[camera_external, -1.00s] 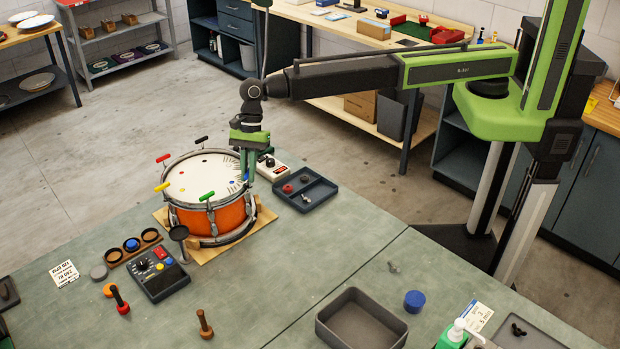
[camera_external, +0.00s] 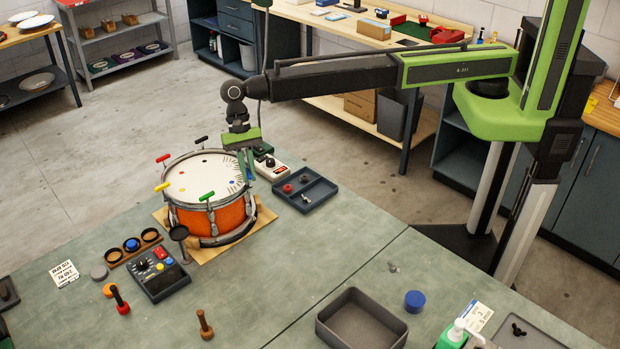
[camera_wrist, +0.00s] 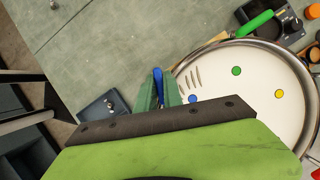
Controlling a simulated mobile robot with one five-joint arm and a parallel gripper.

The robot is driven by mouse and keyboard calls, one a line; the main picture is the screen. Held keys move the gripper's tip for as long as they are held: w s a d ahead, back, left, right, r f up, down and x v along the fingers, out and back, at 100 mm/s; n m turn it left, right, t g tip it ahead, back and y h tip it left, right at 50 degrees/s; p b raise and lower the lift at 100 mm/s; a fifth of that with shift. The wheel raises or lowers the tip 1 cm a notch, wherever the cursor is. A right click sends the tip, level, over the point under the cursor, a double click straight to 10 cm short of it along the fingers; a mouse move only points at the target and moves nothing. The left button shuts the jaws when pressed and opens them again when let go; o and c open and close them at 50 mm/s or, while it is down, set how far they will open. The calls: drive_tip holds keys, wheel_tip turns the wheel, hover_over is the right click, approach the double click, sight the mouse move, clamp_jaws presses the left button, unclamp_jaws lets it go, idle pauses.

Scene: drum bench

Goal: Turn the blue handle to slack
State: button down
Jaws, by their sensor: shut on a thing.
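The orange drum (camera_external: 228,217) with a white head (camera_external: 190,180) sits on a wooden board on the bench. My gripper (camera_external: 246,176) is at the drum's right rim, its hand tilted. In the wrist view my gripper (camera_wrist: 158,100) has its two green fingers closed on the blue handle (camera_wrist: 157,76), whose end shows between them. A blue dot (camera_wrist: 193,99) marks the head beside it. Other rim handles are green (camera_external: 207,196), yellow (camera_external: 161,187), red (camera_external: 163,158) and black (camera_external: 201,139).

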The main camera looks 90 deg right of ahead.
idle(0.4)
drive_tip(key=c, duration=1.5)
unclamp_jaws()
drive_tip(key=p+v, duration=1.1)
drive_tip(key=v, duration=0.1)
